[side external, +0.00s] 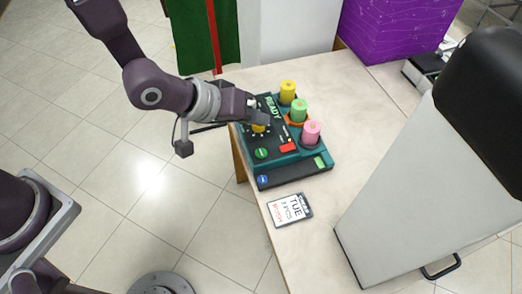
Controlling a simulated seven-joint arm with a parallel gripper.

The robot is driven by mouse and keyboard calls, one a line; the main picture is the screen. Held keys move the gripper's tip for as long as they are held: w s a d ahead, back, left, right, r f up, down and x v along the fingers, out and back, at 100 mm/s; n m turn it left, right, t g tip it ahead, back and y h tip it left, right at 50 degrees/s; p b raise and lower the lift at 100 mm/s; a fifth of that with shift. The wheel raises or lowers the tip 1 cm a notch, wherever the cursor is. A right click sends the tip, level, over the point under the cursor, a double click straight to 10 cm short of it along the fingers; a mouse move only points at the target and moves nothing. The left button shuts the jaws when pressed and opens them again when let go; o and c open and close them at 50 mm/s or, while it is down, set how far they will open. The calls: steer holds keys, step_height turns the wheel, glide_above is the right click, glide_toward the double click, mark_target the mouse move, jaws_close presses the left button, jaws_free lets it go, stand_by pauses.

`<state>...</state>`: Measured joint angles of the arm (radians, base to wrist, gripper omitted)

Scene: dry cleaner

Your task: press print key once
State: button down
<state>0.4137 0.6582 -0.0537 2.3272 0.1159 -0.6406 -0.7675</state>
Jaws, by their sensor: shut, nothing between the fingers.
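A teal and black machine (322,163) sits on the pale counter, with the word READY on its panel. A red key (288,147), a round green button (262,154), a round blue button (263,180) and a green key (319,162) show on it. Their labels are too small to read, so I cannot tell which is the print key. My gripper (262,118) is shut and empty, over the left part of the panel. A yellow part (258,129) shows just below the fingers. I cannot tell whether they touch it. The gripper hides some of the panel.
Yellow (287,92), green (299,110) and pink (312,131) rolls stand on the machine's right side. A card reading TUE (290,209) lies in front of it. A large grey and black unit (430,170) stands at right. A purple box (395,28) is behind.

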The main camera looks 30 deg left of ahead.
mark_target(257, 154)
steer(key=shift+f, duration=4.4)
steer(key=shift+f, duration=0.15)
steer(key=shift+f, duration=0.25)
steer(key=shift+f, duration=0.4)
steer(key=shift+r, duration=0.8)
